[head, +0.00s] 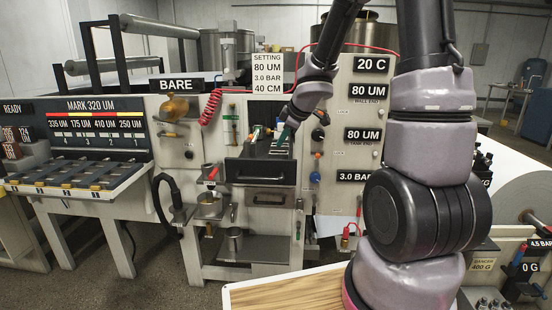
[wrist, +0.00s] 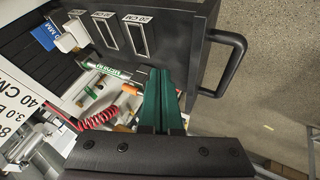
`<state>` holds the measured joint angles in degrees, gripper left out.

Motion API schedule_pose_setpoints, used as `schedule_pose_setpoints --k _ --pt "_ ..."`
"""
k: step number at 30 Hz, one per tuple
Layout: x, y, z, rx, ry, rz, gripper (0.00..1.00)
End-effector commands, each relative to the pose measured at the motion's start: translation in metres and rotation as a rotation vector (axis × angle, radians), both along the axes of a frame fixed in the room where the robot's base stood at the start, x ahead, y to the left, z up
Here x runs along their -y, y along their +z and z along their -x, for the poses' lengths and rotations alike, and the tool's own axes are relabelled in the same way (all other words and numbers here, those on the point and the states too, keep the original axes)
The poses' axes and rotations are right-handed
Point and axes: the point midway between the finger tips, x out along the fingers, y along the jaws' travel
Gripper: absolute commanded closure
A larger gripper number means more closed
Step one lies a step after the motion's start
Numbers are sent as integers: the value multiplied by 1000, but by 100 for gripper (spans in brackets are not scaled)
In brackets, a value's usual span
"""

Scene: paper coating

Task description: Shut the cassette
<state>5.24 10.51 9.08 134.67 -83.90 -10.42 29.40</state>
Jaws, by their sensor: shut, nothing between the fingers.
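A dark drawer-like box with a bar handle, which looks to be the cassette (head: 242,172), stands out from the middle machine in the head view. In the wrist view the cassette (wrist: 188,50) shows its dark top with framed, labelled slots, and its black handle (wrist: 240,65) is at the right. My gripper (head: 284,134) is above the cassette's top in the head view. Its green fingers (wrist: 163,75) are together and empty in the wrist view, over or beside the cassette's edge; I cannot tell whether they touch it.
A second handled drawer front (head: 266,197) is just below the cassette. A red coiled hose (head: 211,107) hangs to the left, and a setting sign (head: 268,74) stands above. A shelf with metal cups (head: 209,206) is at lower left. Floor is open at the wrist view's right.

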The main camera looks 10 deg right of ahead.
Motion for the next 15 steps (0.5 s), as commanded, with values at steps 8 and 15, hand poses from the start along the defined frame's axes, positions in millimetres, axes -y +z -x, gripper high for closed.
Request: schedule_pose_setpoints --k 8,15 --pt "-7 -22 -15 -3 1 0 100" --pt "-14 -50 -34 -1 1 2 100"
